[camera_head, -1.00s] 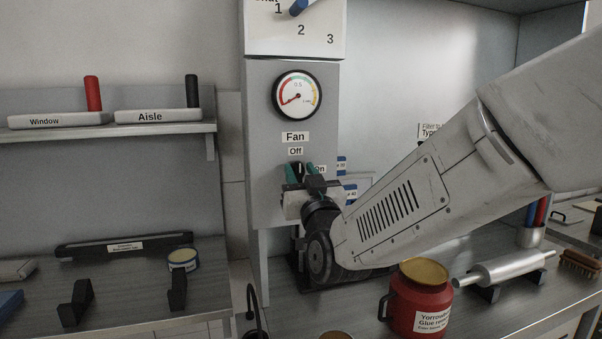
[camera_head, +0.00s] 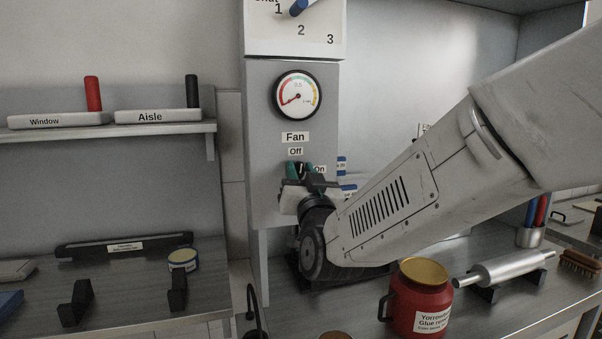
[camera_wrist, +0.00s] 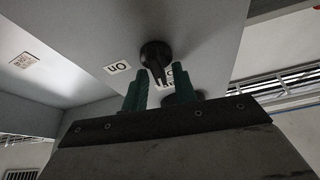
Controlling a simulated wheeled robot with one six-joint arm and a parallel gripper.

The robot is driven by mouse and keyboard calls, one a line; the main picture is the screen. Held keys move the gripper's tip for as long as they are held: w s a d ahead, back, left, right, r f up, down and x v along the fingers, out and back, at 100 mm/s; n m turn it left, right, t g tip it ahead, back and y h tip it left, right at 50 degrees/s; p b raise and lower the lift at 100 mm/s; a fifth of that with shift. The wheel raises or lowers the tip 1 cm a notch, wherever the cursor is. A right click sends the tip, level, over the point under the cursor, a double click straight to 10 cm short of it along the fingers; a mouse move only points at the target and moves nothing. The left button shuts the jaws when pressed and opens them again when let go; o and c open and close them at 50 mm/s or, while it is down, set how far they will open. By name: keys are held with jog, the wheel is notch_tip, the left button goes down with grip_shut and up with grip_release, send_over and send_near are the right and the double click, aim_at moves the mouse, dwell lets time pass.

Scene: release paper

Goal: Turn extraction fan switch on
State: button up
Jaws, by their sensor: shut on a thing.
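The black fan switch (camera_wrist: 155,52) is on the front of the grey panel, and its lever points toward the partly hidden Off label (camera_wrist: 168,77) in the wrist view. The On label (camera_wrist: 117,68) is to one side of it. In the head view, the Off label (camera_head: 295,151) is just above the switch and the On label (camera_head: 319,169) to its right. My gripper (camera_wrist: 160,88) has its green fingers on either side of the lever and is shut on it. In the head view my gripper (camera_head: 301,172) covers most of the switch.
A round gauge (camera_head: 297,96) is above the Fan label, its needle at the lower left. A dial box (camera_head: 297,28) is higher up. A red glue pot (camera_head: 408,292) and a metal roller (camera_head: 503,271) stand on the bench below my arm. A shelf (camera_head: 170,130) is left.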

jog(key=m+h, duration=0.1)
jog(key=m, duration=0.2)
jog(key=m+h, duration=0.2)
jog(key=m, duration=0.1)
jog(key=shift+d+f, duration=0.1)
jog(key=shift+d, duration=0.05)
jog(key=m+g+h, duration=0.1)
jog(key=m+h, duration=0.1)
jog(key=m, duration=0.3)
jog(key=shift+f, duration=0.1)
jog(key=m, duration=0.2)
jog(key=m+g+h, duration=0.1)
jog(key=m, duration=0.2)
jog(key=shift+d+f+h, duration=0.1)
jog(key=shift+d+h, duration=0.05)
jog(key=shift+h, duration=0.15)
jog(key=shift+c, duration=0.2)
jog(key=shift+f+m+g, duration=0.15)
jog(key=shift+m+g, duration=0.75)
jog(key=shift+m, duration=1)
jog(key=o, duration=0.7)
jog(key=shift+c, duration=0.2)
